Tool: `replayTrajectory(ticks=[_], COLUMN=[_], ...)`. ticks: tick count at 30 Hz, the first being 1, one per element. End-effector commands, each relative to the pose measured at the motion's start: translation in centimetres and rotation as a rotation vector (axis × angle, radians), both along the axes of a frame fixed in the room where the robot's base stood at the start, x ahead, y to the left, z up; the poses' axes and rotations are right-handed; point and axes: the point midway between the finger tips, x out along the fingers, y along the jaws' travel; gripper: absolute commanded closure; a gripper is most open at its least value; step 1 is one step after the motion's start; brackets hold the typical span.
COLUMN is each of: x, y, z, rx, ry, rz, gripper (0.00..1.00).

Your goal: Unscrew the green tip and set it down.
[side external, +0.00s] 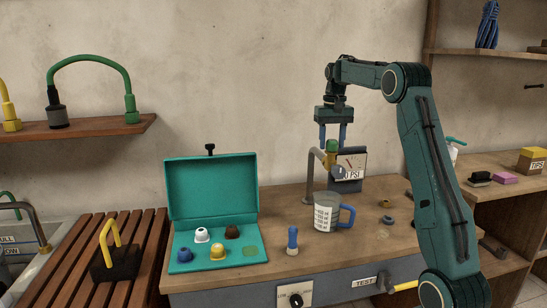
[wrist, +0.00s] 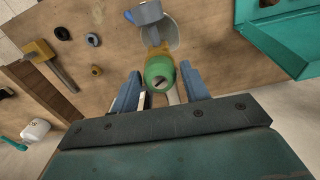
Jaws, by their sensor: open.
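The green tip (side external: 332,146) sits on top of a brass fitting (side external: 329,160) at the end of the bent grey pipe (side external: 309,180), above the worktop. In the wrist view the green tip (wrist: 158,70) shows from above, with a dark slot in its top. My gripper (side external: 333,139) points down over it, with its blue fingers open.
An open teal case (side external: 183,264) at the left holds several tips and a pale green spot. A cup (side external: 325,216) with a blue handle stands below the pipe.

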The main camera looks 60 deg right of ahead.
Motion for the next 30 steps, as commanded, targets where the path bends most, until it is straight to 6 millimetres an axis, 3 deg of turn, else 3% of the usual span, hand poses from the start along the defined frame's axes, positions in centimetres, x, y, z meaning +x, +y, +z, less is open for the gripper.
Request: replayTrajectory(ticks=[30], x=[-0.03], y=[-0.01], z=[-0.01], rx=[0.001], ry=[0.000], rz=[-0.247], gripper=[0.54])
